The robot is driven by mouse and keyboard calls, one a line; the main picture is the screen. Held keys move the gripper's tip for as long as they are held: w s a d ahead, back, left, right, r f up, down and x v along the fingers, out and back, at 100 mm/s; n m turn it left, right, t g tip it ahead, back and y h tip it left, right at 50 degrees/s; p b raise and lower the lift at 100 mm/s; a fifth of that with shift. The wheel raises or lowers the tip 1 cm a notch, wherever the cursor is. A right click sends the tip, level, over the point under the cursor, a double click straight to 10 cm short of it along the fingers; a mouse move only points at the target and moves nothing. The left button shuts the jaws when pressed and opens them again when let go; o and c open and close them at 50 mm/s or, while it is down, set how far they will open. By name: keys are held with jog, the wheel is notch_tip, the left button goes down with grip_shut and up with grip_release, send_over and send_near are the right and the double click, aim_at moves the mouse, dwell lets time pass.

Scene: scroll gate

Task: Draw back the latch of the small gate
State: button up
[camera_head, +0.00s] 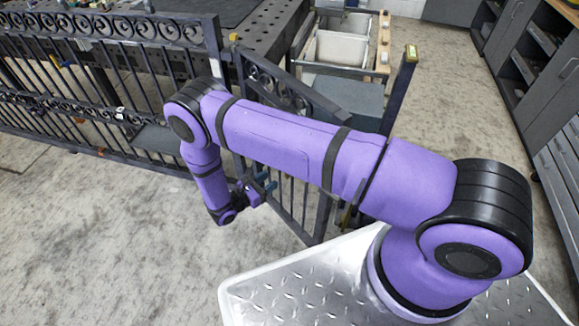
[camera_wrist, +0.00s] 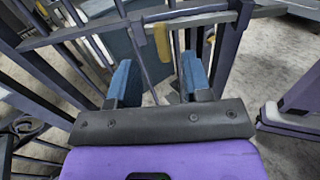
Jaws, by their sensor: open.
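The small gate (camera_head: 285,90) is dark metal with scrollwork along its top and upright bars below; my arm hides part of it in the head view. In the wrist view a yellowish upright piece (camera_wrist: 162,42) hangs at a dark horizontal bar (camera_wrist: 110,30), beyond the fingertips. My gripper (camera_head: 266,184) is beside the gate's bars. Its two blue fingers (camera_wrist: 160,78) are apart with nothing held between them. The latch's exact position is unclear.
A longer scrollwork fence (camera_head: 110,30) runs off to the left. A dark post with a yellow top (camera_head: 408,60) stands right of the gate. Behind are a perforated table (camera_head: 262,32) and a cart with light bins (camera_head: 340,48). Bare concrete lies at the lower left.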

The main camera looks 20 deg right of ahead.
jog(key=x, duration=1)
jog(key=shift+w+d, duration=0.1)
jog(key=shift+d, duration=0.2)
jog(key=shift+w, duration=0.1)
grip_shut()
